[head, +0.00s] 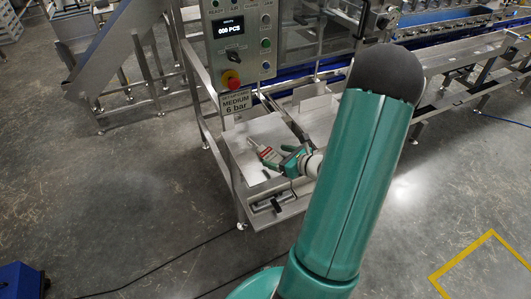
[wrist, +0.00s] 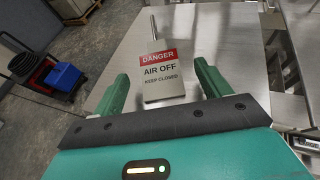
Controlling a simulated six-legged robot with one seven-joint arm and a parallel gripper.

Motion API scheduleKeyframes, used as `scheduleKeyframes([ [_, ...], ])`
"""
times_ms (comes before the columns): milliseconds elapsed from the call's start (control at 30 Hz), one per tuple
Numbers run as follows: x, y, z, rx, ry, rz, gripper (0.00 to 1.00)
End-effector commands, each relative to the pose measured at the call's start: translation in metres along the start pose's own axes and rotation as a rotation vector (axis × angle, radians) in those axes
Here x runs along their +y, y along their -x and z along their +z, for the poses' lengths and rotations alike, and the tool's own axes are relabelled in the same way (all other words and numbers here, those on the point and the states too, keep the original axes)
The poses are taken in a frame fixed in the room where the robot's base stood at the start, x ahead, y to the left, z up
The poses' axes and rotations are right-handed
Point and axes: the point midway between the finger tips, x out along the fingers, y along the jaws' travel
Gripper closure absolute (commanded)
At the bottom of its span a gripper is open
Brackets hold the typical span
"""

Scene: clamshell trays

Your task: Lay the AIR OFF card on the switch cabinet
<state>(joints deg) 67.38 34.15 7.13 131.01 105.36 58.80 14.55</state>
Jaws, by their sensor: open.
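The AIR OFF card (wrist: 162,76), white with a red DANGER band, shows between the two green fingers of my gripper (wrist: 161,74) in the wrist view. A thin grey strip shows beyond its top edge. In the head view the card (head: 265,153) is small, just off the tips of my gripper (head: 278,157). The fingers are open, with gaps on both sides of the card. The flat steel top (head: 246,132), which looks like the switch cabinet, is beneath the card; it also shows in the wrist view (wrist: 200,35). I cannot tell whether the card touches it.
A control panel (head: 239,42) with a red stop button rises behind the steel top. A MEDIUM 6 bar sign (head: 236,103) stands at its back left edge. A small dark piece (head: 266,174) lies near the front. Conveyor frames (head: 460,60) are at the right.

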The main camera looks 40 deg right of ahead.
Motion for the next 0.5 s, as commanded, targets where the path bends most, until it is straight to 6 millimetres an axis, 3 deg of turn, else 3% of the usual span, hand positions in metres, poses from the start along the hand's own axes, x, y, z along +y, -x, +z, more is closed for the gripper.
scheduleKeyframes([
  [200,0.002,-0.032,0.001,-0.001,0.0,0.002,0.24],
  [500,0.001,-0.037,0.001,0.0,0.001,0.001,0.26],
])
